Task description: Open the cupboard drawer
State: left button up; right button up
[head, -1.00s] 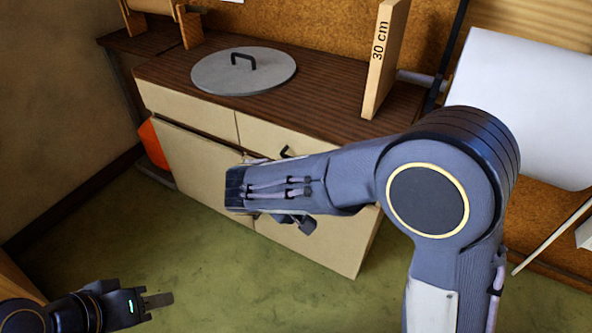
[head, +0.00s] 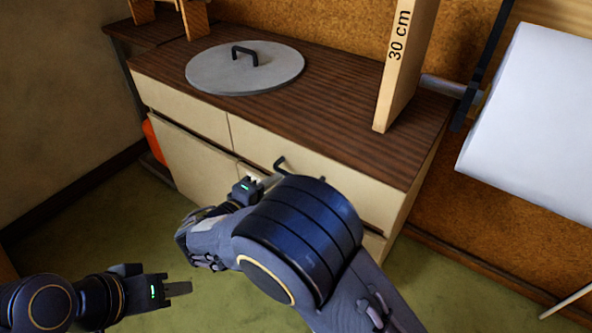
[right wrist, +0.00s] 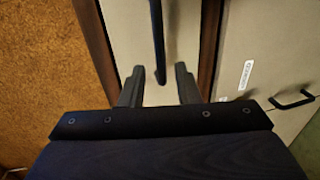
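The cupboard (head: 395,205) stands against the cork wall, with a dark top and pale drawer fronts above pale doors. Its right drawer front (head: 325,180) has a dark bar handle (head: 281,163) and looks closed. My right gripper (head: 262,182) is close to this handle, partly hidden by my right arm. In the right wrist view the handle (right wrist: 158,40) lies between the two spread fingers (right wrist: 160,88), near their tips. I cannot tell whether they touch it.
A grey round lid (head: 245,68) and an upright board marked 30 cm (head: 405,65) stand on the cupboard top. A white roll (head: 530,120) is at the right. A lower door handle (right wrist: 292,100) shows in the right wrist view. Green floor (head: 120,225) is open at left.

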jog(key=b+x, duration=0.1)
jog(key=x, duration=0.6)
grip_shut()
